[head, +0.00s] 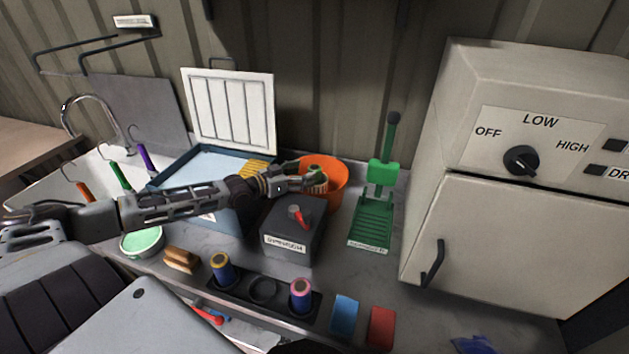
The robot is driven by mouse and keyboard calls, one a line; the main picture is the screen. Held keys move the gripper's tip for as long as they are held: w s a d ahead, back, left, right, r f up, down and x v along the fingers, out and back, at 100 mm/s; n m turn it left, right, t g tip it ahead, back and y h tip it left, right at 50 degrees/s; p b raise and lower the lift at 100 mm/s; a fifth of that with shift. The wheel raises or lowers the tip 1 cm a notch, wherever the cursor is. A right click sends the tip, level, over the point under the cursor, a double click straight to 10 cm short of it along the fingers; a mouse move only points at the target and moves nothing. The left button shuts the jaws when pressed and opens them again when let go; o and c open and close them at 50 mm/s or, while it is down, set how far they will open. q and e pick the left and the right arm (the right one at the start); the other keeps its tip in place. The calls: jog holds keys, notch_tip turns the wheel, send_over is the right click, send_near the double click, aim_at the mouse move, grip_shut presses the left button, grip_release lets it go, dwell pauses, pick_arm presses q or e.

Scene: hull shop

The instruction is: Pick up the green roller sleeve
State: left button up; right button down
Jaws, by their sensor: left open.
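The green roller sleeve (314,169) is small and partly hidden by my left gripper. It shows at the near side of an orange bucket (337,182), with its green top visible. My left gripper (312,180) reaches in from the left over the grey box and is open, its fingers at the sleeve. I cannot tell whether the fingers touch it. My right gripper is not in view.
A grey box with a red lever (291,230) stands under my left arm. A blue tray (187,167) is behind it and a green press (376,205) to the right. A front rack (240,288) holds a blue-yellow sleeve and a pink-topped sleeve (301,295). A cream oven (530,220) bounds the right.

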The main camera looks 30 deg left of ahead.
aim_at(309, 171)
pick_arm(q)
jog(key=shift+w, duration=0.2)
jog(key=shift+d, duration=0.1)
dwell(0.4)
jog(key=shift+w+f, duration=0.1)
jog(key=shift+w, duration=0.15)
jog(key=shift+b+x, duration=0.55)
jog(key=shift+x, duration=0.55)
jog(key=shift+w+d+f, duration=0.15)
jog(key=shift+w+d, duration=0.1)
jog(key=shift+w, duration=0.35)
jog(key=shift+w+d+f, duration=0.1)
jog(key=shift+w+d, duration=0.15)
jog(key=shift+w, duration=0.3)
